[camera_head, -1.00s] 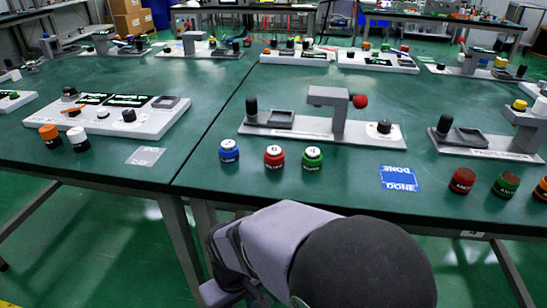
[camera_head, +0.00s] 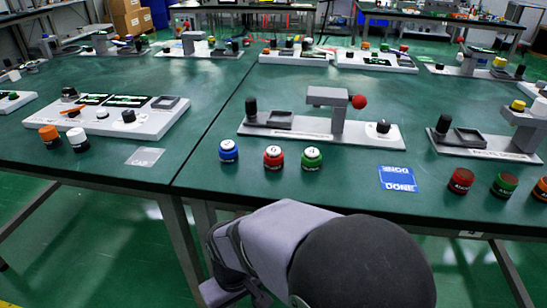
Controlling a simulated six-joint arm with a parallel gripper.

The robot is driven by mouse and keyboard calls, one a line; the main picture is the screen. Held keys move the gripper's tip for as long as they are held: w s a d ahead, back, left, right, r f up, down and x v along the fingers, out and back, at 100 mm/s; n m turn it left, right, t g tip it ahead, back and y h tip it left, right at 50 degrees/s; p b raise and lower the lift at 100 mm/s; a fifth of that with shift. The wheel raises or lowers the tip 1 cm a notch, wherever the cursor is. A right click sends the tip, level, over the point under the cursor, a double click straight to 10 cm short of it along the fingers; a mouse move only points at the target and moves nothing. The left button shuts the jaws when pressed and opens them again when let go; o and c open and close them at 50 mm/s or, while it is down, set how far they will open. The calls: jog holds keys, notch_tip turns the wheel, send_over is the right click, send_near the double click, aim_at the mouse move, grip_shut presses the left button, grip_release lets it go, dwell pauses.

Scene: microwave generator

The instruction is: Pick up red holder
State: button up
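A red holder (camera_head: 273,157), short and round with a pale marked top and a dark base, stands upright on the green table. It sits between a blue holder (camera_head: 228,151) on its left and a green holder (camera_head: 311,157) on its right, with small gaps between them. Another red round holder (camera_head: 460,181) stands farther right, beside the blue DONE card. My arm is folded low in front of the table edge. My gripper is not visible, and nothing touches the red holders.
Behind the row stands a grey device (camera_head: 330,127) with an overhanging arm and red knob. A blue DONE card (camera_head: 398,179) lies at the right. A white panel (camera_head: 112,117) and orange (camera_head: 49,136) and white (camera_head: 78,139) holders are at the left. The table's front edge is clear.

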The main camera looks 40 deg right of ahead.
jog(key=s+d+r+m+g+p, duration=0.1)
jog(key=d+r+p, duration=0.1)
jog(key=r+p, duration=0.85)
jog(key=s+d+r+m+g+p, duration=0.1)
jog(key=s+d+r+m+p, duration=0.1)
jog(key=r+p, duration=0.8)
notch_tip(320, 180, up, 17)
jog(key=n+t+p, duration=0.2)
jog(key=p, duration=2.2)
send_over(274, 150)
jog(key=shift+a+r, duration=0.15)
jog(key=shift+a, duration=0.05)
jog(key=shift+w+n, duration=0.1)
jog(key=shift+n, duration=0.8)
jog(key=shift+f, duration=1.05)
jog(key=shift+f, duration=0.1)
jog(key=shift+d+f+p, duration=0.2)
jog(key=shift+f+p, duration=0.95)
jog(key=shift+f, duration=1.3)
